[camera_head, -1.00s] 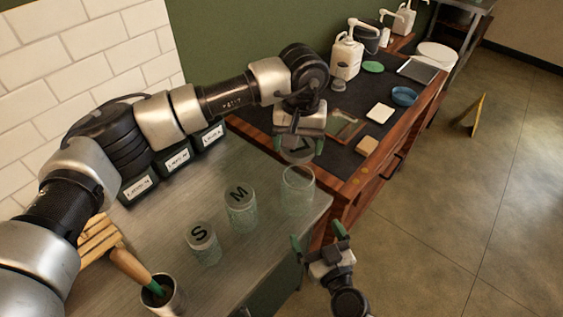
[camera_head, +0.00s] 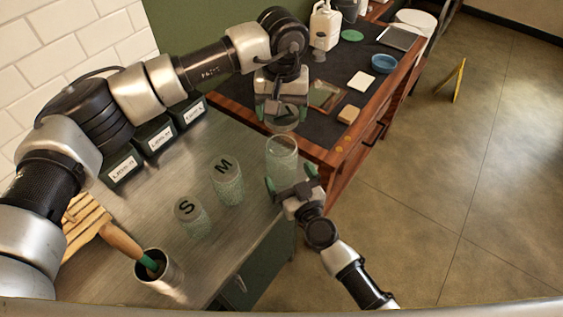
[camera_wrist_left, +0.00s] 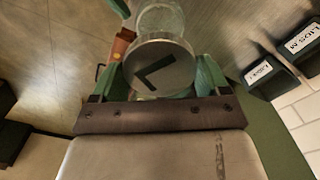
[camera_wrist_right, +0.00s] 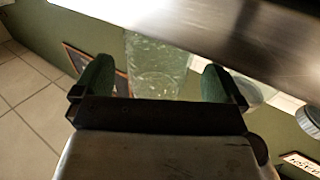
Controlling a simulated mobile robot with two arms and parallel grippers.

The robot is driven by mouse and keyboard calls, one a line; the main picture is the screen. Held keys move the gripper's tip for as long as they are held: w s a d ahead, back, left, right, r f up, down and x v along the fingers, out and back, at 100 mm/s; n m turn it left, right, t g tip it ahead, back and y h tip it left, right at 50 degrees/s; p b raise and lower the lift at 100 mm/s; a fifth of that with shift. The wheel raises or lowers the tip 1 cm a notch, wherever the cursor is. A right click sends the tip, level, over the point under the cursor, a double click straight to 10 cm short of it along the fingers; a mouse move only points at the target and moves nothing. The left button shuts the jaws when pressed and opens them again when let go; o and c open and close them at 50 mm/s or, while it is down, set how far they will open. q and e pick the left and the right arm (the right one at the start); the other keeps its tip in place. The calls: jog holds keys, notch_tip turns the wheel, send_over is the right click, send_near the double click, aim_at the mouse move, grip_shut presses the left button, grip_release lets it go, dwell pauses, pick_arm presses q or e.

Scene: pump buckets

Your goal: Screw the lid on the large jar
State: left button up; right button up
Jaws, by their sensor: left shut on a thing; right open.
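The large jar (camera_head: 282,158) is clear glass with an open top and stands at the corner of the metal counter. Its lid (camera_wrist_left: 160,68), round and marked L, is held between the green fingers of my left gripper (camera_head: 281,108), above and just behind the jar in the head view. My left gripper also shows in the left wrist view (camera_wrist_left: 158,82). My right gripper (camera_head: 292,182) is open, with its fingers toward the lower side of the jar. In the right wrist view the jar (camera_wrist_right: 157,65) appears between the open fingers (camera_wrist_right: 160,85); contact cannot be told.
Two lidded jars, M (camera_head: 227,180) and S (camera_head: 191,216), stand left of the large jar on the counter (camera_head: 215,250). A metal cup (camera_head: 155,270) with a tool is at the front. Dark labelled bins (camera_head: 155,142) line the wall. A dark-topped wooden table (camera_head: 330,125) lies beyond.

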pick_arm(q)
jog(key=shift+w, duration=0.15)
pick_arm(e)
jog(key=x, duration=0.4)
jog(key=shift+w+a, duration=0.15)
jog(key=shift+w, duration=0.2)
jog(key=c, duration=1.1)
pick_arm(q)
jog(key=shift+f, duration=2.5)
